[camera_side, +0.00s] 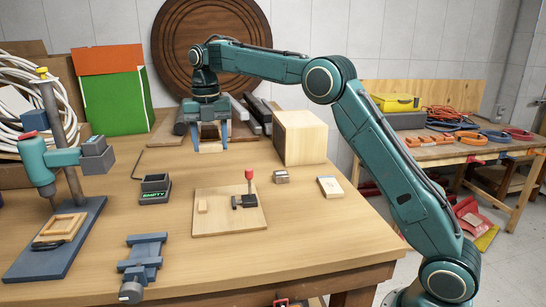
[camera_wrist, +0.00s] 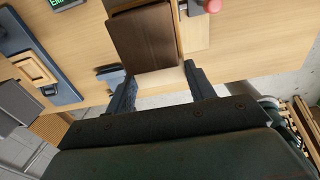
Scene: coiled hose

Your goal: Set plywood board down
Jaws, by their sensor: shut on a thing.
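My gripper (camera_side: 208,143) points downward over the far part of the workbench (camera_side: 330,220). Its blue fingers stand on either side of a wooden piece, which I take to be the plywood board (camera_side: 208,129). In the wrist view, my gripper (camera_wrist: 158,82) is shut on the board (camera_wrist: 145,40), which shows a dark brown face and lighter edges. The board reaches away from the fingers and hides part of the bench. I cannot tell whether its lower edge touches anything.
A light wooden box (camera_side: 305,137) and dark bars (camera_side: 255,112) stand near my gripper on its right. A green box (camera_side: 115,92) is at the back left. In front are a clamp base plate (camera_side: 225,222), an "EMPTY" display (camera_side: 154,190), a blue vise (camera_side: 143,262) and a drill press (camera_side: 55,235).

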